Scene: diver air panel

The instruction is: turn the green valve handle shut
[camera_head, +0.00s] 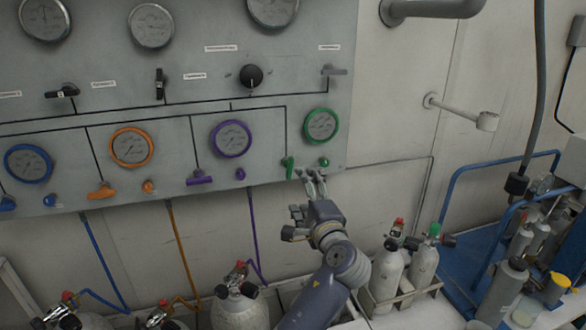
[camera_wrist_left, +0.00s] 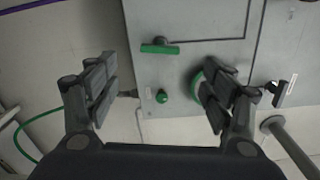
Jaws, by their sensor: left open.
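The green valve handle (camera_head: 289,166) is a small lever on the grey panel, below and left of the green-rimmed gauge (camera_head: 321,125). It stands upright in the head view. In the left wrist view the handle (camera_wrist_left: 160,49) lies crosswise, beyond the open space between my fingers. My left gripper (camera_head: 312,178) is open and empty, just below and right of the handle and apart from it. The gripper (camera_wrist_left: 158,88) also shows in the wrist view, with the right finger covering part of the gauge. My right gripper is not in view.
A small green knob (camera_head: 324,162) sits right of the handle, close to my fingertips. A purple handle (camera_head: 199,178) and an orange handle (camera_head: 101,191) are farther left. Gas cylinders (camera_head: 389,269) stand below the panel. A pipe bracket (camera_head: 460,112) juts out at right.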

